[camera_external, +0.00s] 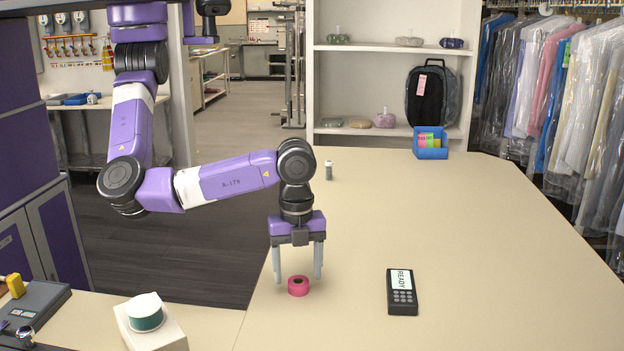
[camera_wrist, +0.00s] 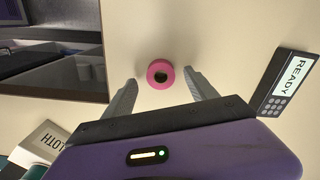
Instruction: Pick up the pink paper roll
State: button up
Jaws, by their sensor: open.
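The pink paper roll (camera_external: 298,286) is a small ring with a dark hole, lying flat on the beige table near its left edge. My gripper (camera_external: 297,278) points straight down just above it, with its two fingers apart and the roll below the gap between them. In the wrist view the roll (camera_wrist: 160,74) shows just beyond the fingertips, between the two grey fingers (camera_wrist: 160,92). Nothing is held. I cannot tell the exact height of the fingertips above the table.
A dark handheld device reading READY (camera_external: 402,291) lies to the right of the roll. A small cylinder (camera_external: 328,170) and a blue box (camera_external: 430,143) stand farther back. A green roll on a white block (camera_external: 148,318) is at the front left.

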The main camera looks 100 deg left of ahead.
jog(key=shift+f, duration=0.9)
jog(key=shift+c, duration=0.2)
jog(key=c, duration=1.4)
jog(key=shift+r, duration=0.1)
